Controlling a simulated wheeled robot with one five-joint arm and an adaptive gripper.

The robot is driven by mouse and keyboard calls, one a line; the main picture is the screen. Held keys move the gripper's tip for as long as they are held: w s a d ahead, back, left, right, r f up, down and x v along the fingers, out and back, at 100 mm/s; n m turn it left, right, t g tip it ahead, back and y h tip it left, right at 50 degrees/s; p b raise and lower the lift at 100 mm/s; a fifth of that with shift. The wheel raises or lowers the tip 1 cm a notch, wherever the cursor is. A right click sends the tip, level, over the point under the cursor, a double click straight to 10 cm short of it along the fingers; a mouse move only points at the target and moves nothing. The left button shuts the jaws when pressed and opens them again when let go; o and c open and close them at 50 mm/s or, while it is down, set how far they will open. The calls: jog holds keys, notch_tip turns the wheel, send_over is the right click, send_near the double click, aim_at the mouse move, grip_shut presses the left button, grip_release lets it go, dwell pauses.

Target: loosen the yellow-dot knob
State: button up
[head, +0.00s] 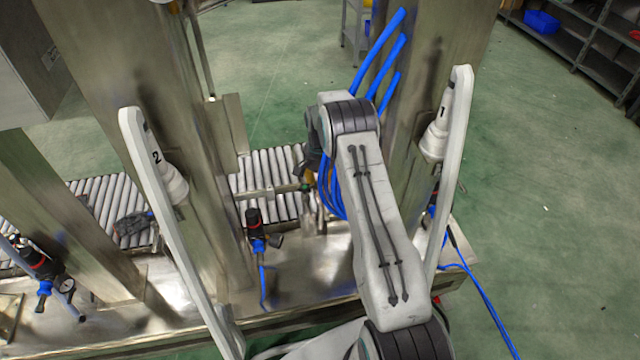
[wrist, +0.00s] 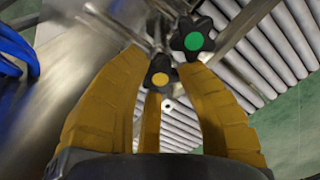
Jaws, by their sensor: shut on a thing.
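The yellow-dot knob (wrist: 160,76) is a black lobed knob with a yellow centre, in the middle of the wrist view. My gripper (wrist: 163,68) has orange-brown fingers that reach up around this knob, shut on it. A second black lobed knob with a green dot (wrist: 193,40) is just above and right of it, close to the right fingertip. In the head view my arm hides the yellow-dot knob, and the fingers are mostly hidden too.
White rollers (wrist: 240,75) of a conveyor lie below the knobs. Steel posts (head: 160,100) stand on both sides of the conveyor. Blue hoses (head: 330,190) hang beside my wrist. A blue-and-black regulator (head: 256,232) stands left of my arm. Green floor lies open to the right.

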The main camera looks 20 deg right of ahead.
jog(key=shift+w+d, duration=0.1)
jog(key=shift+w, duration=0.05)
jog(key=o, duration=1.2)
jog(key=shift+r, duration=0.1)
notch_tip(320, 180, up, 12)
